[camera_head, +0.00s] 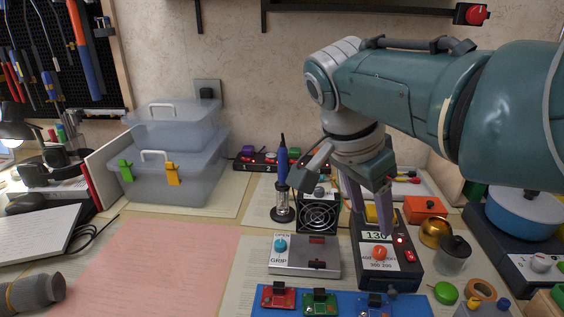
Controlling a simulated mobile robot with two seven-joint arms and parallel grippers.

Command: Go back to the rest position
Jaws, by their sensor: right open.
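My right arm comes in from the right, and its right gripper (368,207) points down over the black station with the 130 display (402,270). The gripper's two purple-grey fingers are apart, with a yellow part (380,214) of the station showing behind and between them. I see nothing held between them. I cannot tell whether the fingertips touch the station. The gripper and forearm hide part of the wall and bench behind.
A small black fan box (318,217) and a soldering iron in its stand (282,190) stand close left of the gripper. A blue pot (525,212) stands under my forearm. A grey GRIP plate (300,262) lies in front. The pink mat (150,265) is clear.

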